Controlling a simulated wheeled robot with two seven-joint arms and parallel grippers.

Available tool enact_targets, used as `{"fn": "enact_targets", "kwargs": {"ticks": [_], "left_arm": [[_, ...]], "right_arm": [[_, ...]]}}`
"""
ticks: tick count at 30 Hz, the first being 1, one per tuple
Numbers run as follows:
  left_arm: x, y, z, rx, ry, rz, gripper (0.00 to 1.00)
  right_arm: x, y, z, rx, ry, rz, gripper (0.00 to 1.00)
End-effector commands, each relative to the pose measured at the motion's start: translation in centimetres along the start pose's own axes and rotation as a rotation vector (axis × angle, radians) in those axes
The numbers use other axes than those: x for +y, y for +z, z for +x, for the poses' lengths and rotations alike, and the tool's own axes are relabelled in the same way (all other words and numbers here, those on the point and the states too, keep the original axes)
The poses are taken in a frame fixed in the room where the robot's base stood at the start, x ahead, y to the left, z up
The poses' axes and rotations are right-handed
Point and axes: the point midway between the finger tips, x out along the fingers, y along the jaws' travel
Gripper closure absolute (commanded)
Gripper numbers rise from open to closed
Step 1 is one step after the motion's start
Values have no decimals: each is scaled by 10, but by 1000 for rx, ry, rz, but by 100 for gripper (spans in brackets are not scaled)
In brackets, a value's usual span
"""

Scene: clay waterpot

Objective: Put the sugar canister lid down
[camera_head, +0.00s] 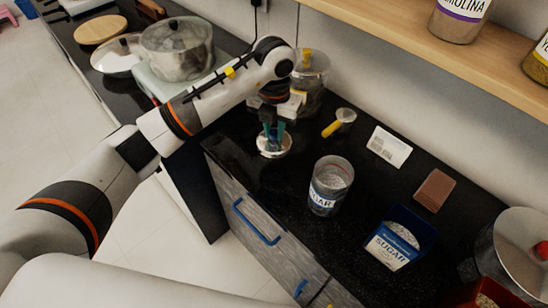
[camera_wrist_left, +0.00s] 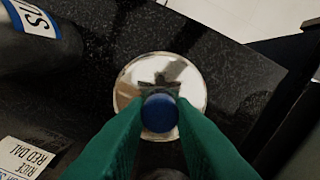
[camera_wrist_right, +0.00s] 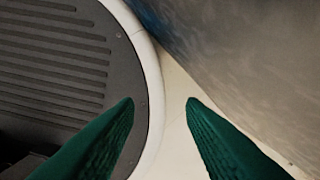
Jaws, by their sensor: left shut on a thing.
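The sugar canister lid (camera_head: 265,150) is a round, shiny metal disc with a blue knob (camera_wrist_left: 159,113). My left gripper (camera_head: 273,132) is shut on the knob, with its green fingers on either side. The lid is level at or just above the dark counter; I cannot tell whether it touches. The lid also shows in the left wrist view (camera_wrist_left: 190,82). My right gripper (camera_wrist_right: 160,103) is open and empty, low beside a grey surface.
A blue sugar package (camera_head: 398,245), a white card (camera_head: 389,147), a brown block (camera_head: 434,190) and a yellow-handled scoop (camera_head: 337,124) lie on the counter (camera_head: 290,185). A glass jar (camera_head: 312,75) stands behind my left gripper. The counter's front edge is close to the lid.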

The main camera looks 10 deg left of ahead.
Motion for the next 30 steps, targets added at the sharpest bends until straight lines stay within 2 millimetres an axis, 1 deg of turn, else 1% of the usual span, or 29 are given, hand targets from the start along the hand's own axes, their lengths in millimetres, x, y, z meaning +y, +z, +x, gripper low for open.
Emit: {"fn": "enact_targets", "kwargs": {"ticks": [1,3,6,11,18,20,26,29,30], "left_arm": [[0,2,10,-7,-1,-1,100],[0,2,24,-7,0,-2,100],[0,2,38,-5,0,1,100],[0,1,50,-3,0,2,100],[0,1,81,-4,0,3,100],[0,1,84,-2,0,4,100],[0,1,85,-1,-1,4,100],[0,1,88,-1,-1,4,100],[0,1,88,0,-1,4,76]], "right_arm": [[0,0,-4,0,-1,0,64],[-1,1,-6,0,-1,0,64],[-1,1,-8,-1,-1,0,64],[-1,1,-8,-1,-1,0,64],[-1,1,-13,0,-1,0,64],[-1,1,-13,0,-1,0,64],[-1,1,-12,0,-1,0,64],[-1,1,-9,1,-1,0,64],[-1,1,-9,1,-1,1,64]]}}
